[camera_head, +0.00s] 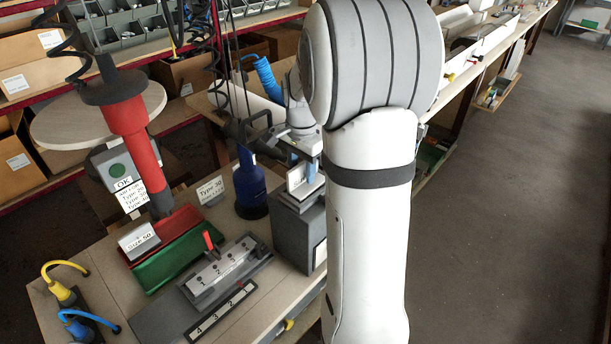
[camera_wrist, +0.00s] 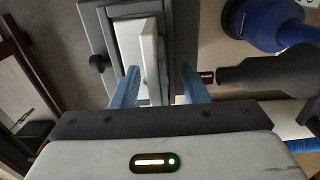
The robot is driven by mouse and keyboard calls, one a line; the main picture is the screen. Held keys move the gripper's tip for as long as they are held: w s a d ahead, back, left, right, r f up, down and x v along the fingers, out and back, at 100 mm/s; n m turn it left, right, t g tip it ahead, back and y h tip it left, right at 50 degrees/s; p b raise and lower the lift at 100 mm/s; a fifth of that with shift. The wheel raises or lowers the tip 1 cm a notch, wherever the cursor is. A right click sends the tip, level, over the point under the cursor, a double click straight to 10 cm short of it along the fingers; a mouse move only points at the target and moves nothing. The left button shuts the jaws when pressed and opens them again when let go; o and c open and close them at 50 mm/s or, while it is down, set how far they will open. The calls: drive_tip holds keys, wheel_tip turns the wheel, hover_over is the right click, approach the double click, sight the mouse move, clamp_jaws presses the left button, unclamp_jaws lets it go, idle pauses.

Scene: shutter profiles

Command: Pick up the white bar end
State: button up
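The white bar end (camera_wrist: 150,55) shows in the wrist view as a pale upright piece in a grey holder (camera_wrist: 97,30). In the head view the white bar end (camera_head: 296,177) stands on top of a dark grey box (camera_head: 296,235). My gripper (camera_wrist: 160,88) is open, with its two blue fingers reaching toward the white piece. The piece lies between the finger lines, nearer the left finger, and a gap shows at the right finger. Contact cannot be told. In the head view my gripper (camera_head: 306,160) is at the holder, partly hidden by my arm.
A blue bottle-shaped tool (camera_head: 249,184) stands left of the box. A red and a green tray (camera_head: 172,256), a numbered metal fixture (camera_head: 224,269) and a hanging red tool (camera_head: 133,135) are farther left. The grey floor at right is clear.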

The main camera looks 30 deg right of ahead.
drive_tip(key=shift+c, duration=0.6)
clamp_jaws()
drive_tip(key=shift+r, duration=0.1)
